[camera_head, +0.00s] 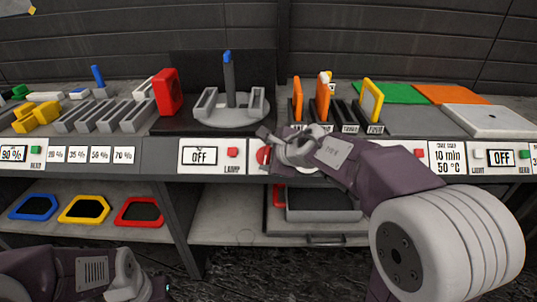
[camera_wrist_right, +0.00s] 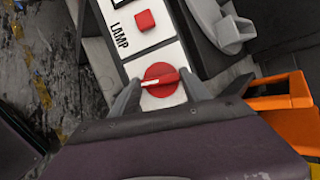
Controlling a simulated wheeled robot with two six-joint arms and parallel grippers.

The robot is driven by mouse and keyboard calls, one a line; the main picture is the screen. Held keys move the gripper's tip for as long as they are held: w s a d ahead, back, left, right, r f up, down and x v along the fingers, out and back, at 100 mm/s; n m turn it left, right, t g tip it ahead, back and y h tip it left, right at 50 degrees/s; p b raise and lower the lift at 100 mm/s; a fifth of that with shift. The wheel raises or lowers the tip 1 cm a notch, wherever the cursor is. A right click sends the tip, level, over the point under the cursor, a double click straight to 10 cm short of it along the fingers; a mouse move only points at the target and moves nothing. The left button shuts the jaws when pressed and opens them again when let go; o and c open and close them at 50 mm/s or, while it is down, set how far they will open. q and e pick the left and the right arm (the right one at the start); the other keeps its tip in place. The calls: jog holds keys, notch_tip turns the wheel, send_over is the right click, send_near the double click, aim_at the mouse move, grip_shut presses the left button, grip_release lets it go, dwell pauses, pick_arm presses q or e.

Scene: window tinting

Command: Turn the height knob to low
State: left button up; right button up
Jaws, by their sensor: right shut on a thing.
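The red round knob (camera_wrist_right: 160,80) sits on the white front panel and has a pale pointer line across its raised grip. In the right wrist view the line's pale end points left. My right gripper (camera_wrist_right: 162,92) is shut on this knob, with one finger on each side. In the head view the right gripper (camera_head: 272,150) covers most of the knob (camera_head: 262,155) and any label beside it, so I cannot read its setting. My left gripper (camera_head: 150,287) is low at the bottom left, away from the panel, and its fingers are unclear.
A red LAMP button (camera_head: 232,153) and an OFF display (camera_head: 199,156) are left of the knob; the button also shows in the wrist view (camera_wrist_right: 145,20). A grey turntable (camera_head: 245,117) stands above. An orange frame (camera_wrist_right: 285,102) is close on the right. A lower shelf holds coloured frames.

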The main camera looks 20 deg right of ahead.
jog(key=o, duration=1.4)
jog(key=shift+s+r, duration=0.15)
jog(key=shift+r, duration=0.1)
jog(key=p+v, duration=0.3)
jog(key=v, duration=0.5)
jog(key=shift+s+d+r, duration=0.1)
jog(key=shift+s, duration=0.15)
